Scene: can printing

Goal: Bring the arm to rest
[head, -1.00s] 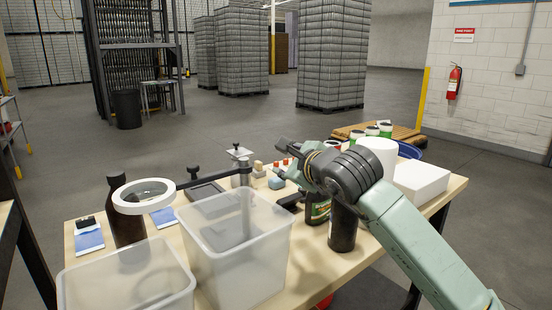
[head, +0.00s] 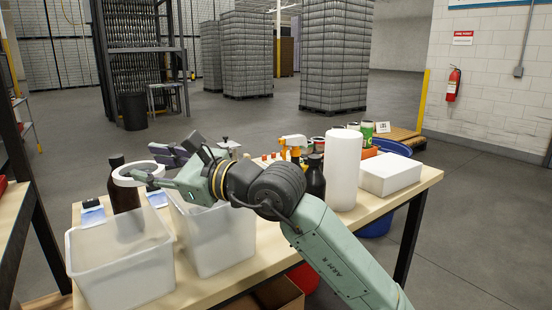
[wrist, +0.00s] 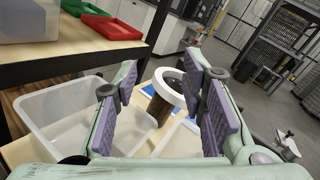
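My arm reaches from the lower right across the front of the table. It hides part of the right bin (head: 220,245) and part of the tabletop.
The left bin (head: 120,265) and a dark brown bottle (head: 122,200) stand at the table's left. A white roll (head: 343,170), a white box (head: 388,175) and an orange-topped spray bottle (head: 292,145) are on the right. Red trays (wrist: 110,25) sit on a shelf. Open floor lies behind.

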